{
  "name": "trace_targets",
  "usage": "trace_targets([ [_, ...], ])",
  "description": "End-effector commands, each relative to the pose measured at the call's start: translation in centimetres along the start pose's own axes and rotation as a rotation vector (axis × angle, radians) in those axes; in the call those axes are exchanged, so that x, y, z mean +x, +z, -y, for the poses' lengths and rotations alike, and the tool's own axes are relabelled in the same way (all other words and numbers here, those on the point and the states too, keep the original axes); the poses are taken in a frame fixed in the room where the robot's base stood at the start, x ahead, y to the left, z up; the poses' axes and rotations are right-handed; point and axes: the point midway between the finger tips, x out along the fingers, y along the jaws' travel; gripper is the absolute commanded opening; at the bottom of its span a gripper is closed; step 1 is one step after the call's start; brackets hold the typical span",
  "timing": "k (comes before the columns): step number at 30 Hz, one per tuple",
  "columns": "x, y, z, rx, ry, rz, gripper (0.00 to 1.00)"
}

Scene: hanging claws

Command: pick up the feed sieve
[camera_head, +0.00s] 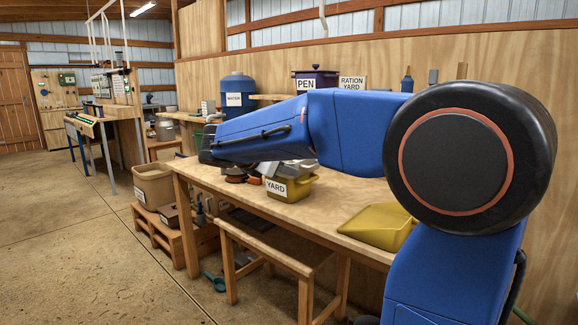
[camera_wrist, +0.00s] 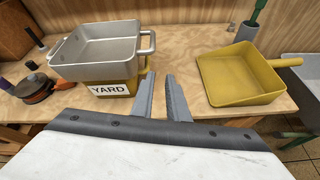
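A grey square pan with a looped handle (camera_wrist: 100,48), which looks like the feed sieve, rests on top of a yellow bin labelled YARD (camera_wrist: 112,88) on the wooden workbench. I cannot see a mesh in its floor. In the head view the pan (camera_head: 291,168) is partly hidden by my arm, above the yellow bin (camera_head: 290,189). My gripper (camera_wrist: 162,76) is open and empty, its two fingers apart, just right of the bin and near the pan's handle side in the wrist view. In the head view my arm hides the fingers.
A yellow scoop (camera_wrist: 238,76) lies on the bench to the right, with bare wood between it and the bin. A round dark-orange object (camera_wrist: 34,88) sits left of the bin. A wooden stool (camera_head: 268,246) is before the bench.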

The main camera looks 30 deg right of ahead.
Motion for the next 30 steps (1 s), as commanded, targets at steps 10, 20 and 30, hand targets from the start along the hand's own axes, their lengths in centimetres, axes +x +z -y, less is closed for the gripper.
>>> trace_targets([
  [10, -0.2, 1.8, -5.5, -0.192, 0.017, 0.145, 0.14],
  [20, 4.9, 2.6, -5.6, -0.194, 0.013, 0.145, 0.14],
  [30, 10.3, 3.3, -5.8, -0.194, 0.015, 0.145, 0.14],
])
